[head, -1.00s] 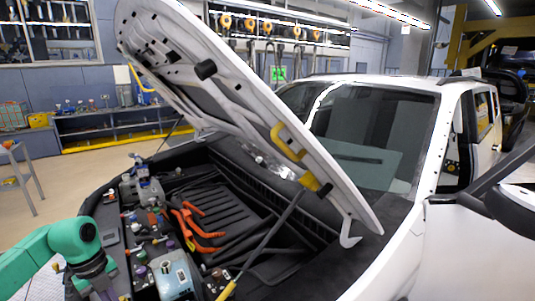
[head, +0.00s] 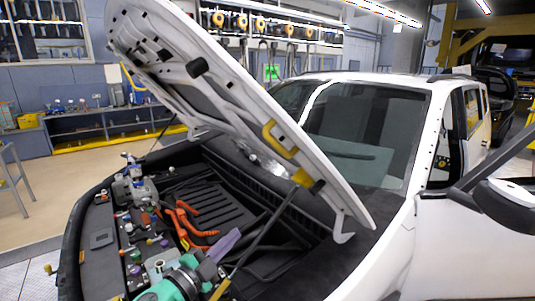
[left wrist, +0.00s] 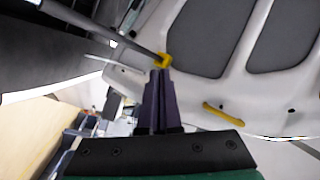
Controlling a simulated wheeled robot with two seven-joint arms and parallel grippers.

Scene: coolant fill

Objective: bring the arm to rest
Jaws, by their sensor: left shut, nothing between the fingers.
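My left gripper (head: 228,241) has purple-grey fingers and reaches over the front of the open engine bay, with my green arm coming from the bottom of the head view. Its fingers are shut and empty. In the left wrist view the fingers (left wrist: 158,78) are together and point up at the underside of the raised white hood (left wrist: 222,88). In the head view the hood (head: 240,95) stands open above the bay. The arm partly hides a pale reservoir (head: 158,264) at the bay's front. My right gripper is not in view.
The hood's dark prop rod (head: 262,232) rises just right of the gripper. It also shows in the left wrist view (left wrist: 118,32), close past the fingertips. Orange cables (head: 190,220) lie in the bay. Open floor (head: 45,205) lies to the left of the car.

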